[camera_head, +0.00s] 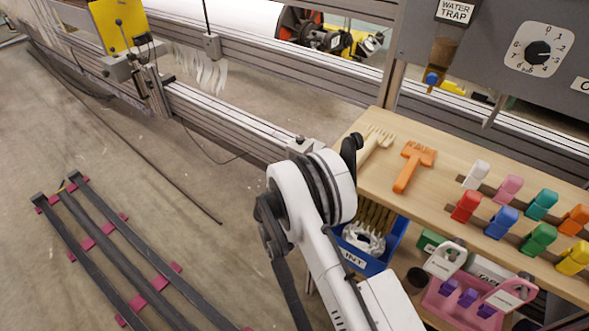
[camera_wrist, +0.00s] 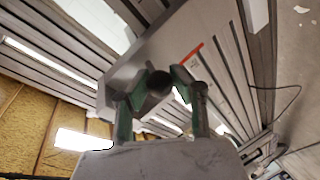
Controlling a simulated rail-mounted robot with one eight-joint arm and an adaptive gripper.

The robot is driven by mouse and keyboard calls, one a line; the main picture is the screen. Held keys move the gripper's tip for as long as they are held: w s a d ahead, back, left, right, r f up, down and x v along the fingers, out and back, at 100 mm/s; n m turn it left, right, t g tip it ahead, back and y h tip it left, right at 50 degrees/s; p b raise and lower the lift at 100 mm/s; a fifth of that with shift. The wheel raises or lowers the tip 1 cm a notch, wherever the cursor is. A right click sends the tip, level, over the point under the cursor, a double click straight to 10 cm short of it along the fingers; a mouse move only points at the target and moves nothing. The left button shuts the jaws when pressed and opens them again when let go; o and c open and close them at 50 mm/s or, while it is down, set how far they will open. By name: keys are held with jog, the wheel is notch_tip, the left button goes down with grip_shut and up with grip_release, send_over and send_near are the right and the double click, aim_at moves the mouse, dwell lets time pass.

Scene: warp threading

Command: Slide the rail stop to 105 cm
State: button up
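The long grey metal rail (camera_head: 225,120) runs diagonally across the head view. A small grey block (camera_head: 300,147), which looks like the rail stop, sits on it just behind my arm. My gripper is hidden behind my arm in the head view. In the wrist view my gripper (camera_wrist: 160,85) has its two green-sided fingers on either side of a dark round knob (camera_wrist: 159,82), close to a grey rail surface (camera_wrist: 150,50). I cannot tell whether the fingers touch the knob. A red mark (camera_wrist: 194,52) shows on the rail right of the knob. No scale numbers are readable.
A yellow panel (camera_head: 118,25) stands on a bracket at the rail's left. A wooden bench (camera_head: 400,205) with combs and coloured clips lies right of my arm, with a blue bin (camera_head: 372,262) below. Dark strips with pink pads lie on the floor (camera_head: 190,200), which is otherwise mostly clear.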

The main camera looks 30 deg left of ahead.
jog(key=o, duration=0.5)
jog(key=shift+c, duration=0.2)
jog(key=v, duration=1.2)
